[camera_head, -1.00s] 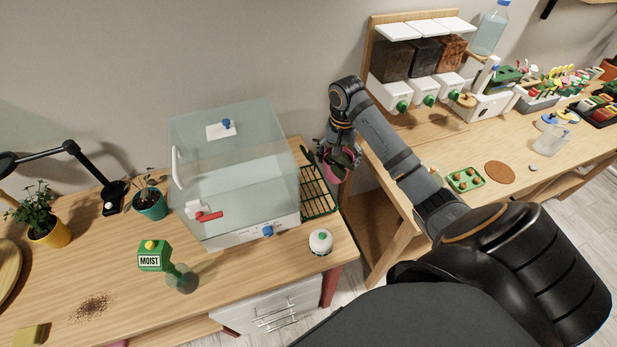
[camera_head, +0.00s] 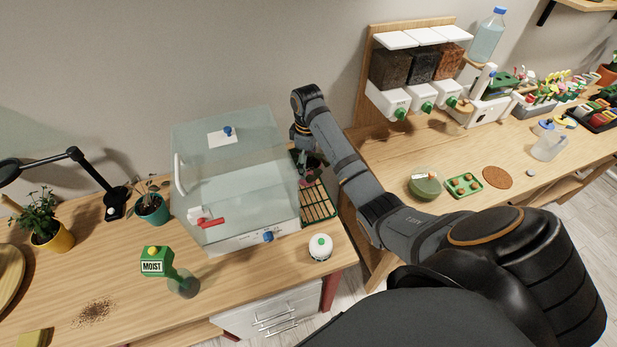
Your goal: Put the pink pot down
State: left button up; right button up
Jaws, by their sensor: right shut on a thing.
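My right gripper (camera_head: 308,158) reaches down at the back right of the clear cabinet. It is shut on the pink pot (camera_head: 307,182), which shows only as a small pinkish patch below the fingers, among dark leaves. The pot is over the rear part of a green wire rack with wooden slats (camera_head: 319,204). I cannot tell whether its base touches the rack. My left gripper is not in view.
The clear cabinet (camera_head: 235,170) with a red handle stands just left of the rack. A white round device (camera_head: 320,247) sits in front of it. A second bench at right holds dispensers (camera_head: 416,98), a green bowl (camera_head: 425,185) and a seed tray (camera_head: 464,186).

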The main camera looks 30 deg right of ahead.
jog(key=shift+w+f, duration=0.1)
jog(key=shift+f, duration=0.55)
notch_tip(320, 180, down, 4)
jog(key=shift+r+p, duration=0.25)
jog(key=shift+p, duration=0.3)
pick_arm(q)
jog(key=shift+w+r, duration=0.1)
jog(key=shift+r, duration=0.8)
pick_arm(e)
jog(key=shift+f, duration=0.15)
jog(key=shift+f, duration=0.1)
jog(key=o, duration=1.3)
jog(key=shift+o, duration=0.2)
